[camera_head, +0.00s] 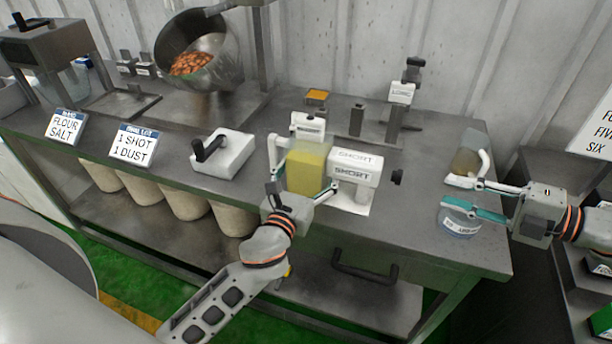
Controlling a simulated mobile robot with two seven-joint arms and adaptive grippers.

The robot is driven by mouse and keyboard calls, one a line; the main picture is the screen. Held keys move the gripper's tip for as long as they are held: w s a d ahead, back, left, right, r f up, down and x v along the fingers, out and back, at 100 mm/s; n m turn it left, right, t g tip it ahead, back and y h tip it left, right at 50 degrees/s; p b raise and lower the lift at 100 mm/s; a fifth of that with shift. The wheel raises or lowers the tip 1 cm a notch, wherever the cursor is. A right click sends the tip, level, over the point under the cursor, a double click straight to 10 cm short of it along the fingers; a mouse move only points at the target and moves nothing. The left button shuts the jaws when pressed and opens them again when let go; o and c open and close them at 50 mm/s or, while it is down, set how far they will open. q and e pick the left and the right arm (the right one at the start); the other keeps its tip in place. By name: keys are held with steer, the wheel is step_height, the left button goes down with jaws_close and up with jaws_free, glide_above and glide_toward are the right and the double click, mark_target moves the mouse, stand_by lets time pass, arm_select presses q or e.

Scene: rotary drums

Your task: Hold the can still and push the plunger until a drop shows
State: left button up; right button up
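A yellow block-shaped container (307,169), which may be the can, stands at the middle of the bench. My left gripper (302,168) has its fingers on either side of it. Its right finger is partly hidden, and I cannot tell whether the fingers press on it. No plunger or drop can be made out. My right gripper (446,191) is open near the bench's right end, with nothing seen between its fingertips. A round tin with a blue label (460,224) is just below its lower finger. A clear jug with brown contents (468,161) is just above its upper finger.
A white box with a black handle (222,154) is to the left. A tilted drum of brown pieces (197,46) is at the back left. Bare bench (407,228) lies between my grippers.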

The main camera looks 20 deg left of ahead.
arm_select(q)
steer(key=c, duration=1.6)
steer(key=shift+f, duration=0.2)
arm_select(e)
steer(key=shift+c, duration=0.7)
arm_select(q)
steer(key=shift+f, duration=0.1)
arm_select(e)
jaws_close()
